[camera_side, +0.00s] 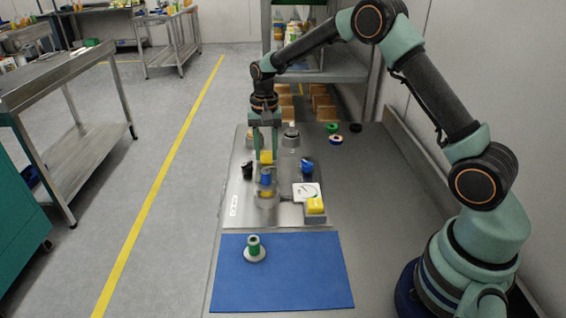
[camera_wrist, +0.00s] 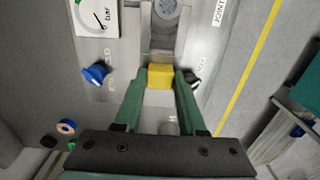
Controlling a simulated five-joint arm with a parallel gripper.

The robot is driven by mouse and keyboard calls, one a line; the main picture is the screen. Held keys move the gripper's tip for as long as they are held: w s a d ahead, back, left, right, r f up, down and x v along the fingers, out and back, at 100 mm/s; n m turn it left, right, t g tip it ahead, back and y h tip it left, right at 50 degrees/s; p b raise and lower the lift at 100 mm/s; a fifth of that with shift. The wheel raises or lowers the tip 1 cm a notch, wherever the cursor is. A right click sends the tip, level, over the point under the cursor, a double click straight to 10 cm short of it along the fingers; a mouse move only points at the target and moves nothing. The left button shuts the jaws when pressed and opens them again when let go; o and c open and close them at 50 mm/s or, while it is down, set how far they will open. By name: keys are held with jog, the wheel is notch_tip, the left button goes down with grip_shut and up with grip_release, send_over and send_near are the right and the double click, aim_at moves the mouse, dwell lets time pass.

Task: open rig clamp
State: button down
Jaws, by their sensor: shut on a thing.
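My gripper (camera_side: 266,154) points down over the steel rig plate (camera_side: 236,190), its two green fingers on either side of a yellow block (camera_side: 266,158). This block looks like the handle of the rig clamp. In the wrist view the yellow block (camera_wrist: 160,77) sits between the fingertips, touching both, and my gripper (camera_wrist: 161,73) is shut on it. A blue part (camera_side: 266,177) and a clear cylinder (camera_side: 266,198) are just below and in front of it. The clamp's arm and hinge are mostly hidden by the fingers.
A blue knob (camera_side: 307,166) and a black knob (camera_side: 247,169) flank the rig. A pressure gauge (camera_side: 307,191) and a yellow-topped block (camera_side: 315,206) are at front right. Small rings (camera_side: 334,134) lie at the back.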

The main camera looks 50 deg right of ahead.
jog(key=shift+w+d+r, duration=0.1)
jog(key=shift+w+d, duration=1.3)
jog(key=shift+c, duration=2.4)
grip_release()
notch_tip(320, 180, up, 12)
jog(key=shift+s+r, duration=0.1)
